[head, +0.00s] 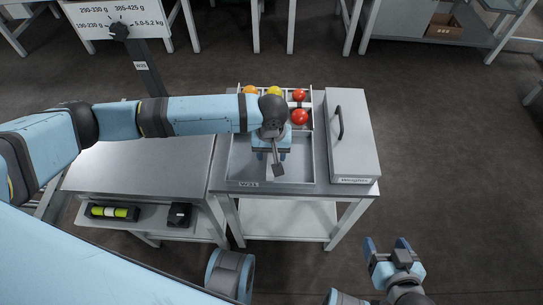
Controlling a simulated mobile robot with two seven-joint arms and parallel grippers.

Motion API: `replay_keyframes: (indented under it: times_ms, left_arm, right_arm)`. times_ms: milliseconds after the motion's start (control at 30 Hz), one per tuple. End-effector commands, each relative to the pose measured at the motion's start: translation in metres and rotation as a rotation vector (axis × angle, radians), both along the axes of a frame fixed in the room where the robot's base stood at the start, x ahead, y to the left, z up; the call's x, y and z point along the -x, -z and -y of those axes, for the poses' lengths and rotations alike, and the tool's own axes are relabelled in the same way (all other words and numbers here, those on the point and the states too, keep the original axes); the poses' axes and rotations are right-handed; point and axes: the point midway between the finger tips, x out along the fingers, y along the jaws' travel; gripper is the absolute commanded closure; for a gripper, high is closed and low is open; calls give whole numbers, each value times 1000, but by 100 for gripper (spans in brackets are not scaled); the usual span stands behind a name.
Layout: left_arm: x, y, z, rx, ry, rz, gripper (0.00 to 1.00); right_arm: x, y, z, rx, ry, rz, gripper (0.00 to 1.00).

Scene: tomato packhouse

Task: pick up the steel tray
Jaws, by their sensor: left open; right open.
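A shallow grey metal tray (301,170), which looks like the steel tray, lies on the small workstation table in the middle. My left gripper (272,157) is above it, pointing down, with its fingers apart. The gripper and wrist hide part of the tray. A small dark grey piece (278,171) shows just below the fingers; I cannot tell whether it belongs to the tray or the gripper. My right gripper (387,245) is open and empty, over the floor at the lower right, apart from the table.
Orange, yellow and red tomatoes (300,117) sit in a divided white container behind the tray. A grey lidded box (355,165) with a handle stands to its right.

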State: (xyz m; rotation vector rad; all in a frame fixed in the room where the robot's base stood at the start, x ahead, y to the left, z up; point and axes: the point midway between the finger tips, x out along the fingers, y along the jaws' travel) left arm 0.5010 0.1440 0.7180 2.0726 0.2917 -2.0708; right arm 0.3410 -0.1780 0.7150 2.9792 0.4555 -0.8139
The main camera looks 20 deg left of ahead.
Motion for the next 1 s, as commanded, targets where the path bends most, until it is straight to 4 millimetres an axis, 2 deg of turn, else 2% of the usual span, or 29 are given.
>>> replay_keyframes:
  times_ms: [33,67,267,567,733,867,1000]
  left_arm:
    - [0,0,0,0,0,0,49]
    - [0,0,0,0,0,0,54]
    - [0,0,0,0,0,0,100]
    - [0,-1,0,0,0,0,100]
    - [0,-11,0,0,1,0,100]
    - [0,-31,0,2,1,2,100]
    - [0,-65,1,3,2,2,100]
  right_arm:
    - [0,0,0,0,0,0,28]
    - [0,0,0,0,0,0,28]
    - [0,0,0,1,0,1,28]
    - [0,1,0,1,-1,-1,28]
    - [0,-1,0,2,-1,-2,28]
    - [1,-4,1,6,-1,-4,28]
    - [1,-9,2,15,0,-8,28]
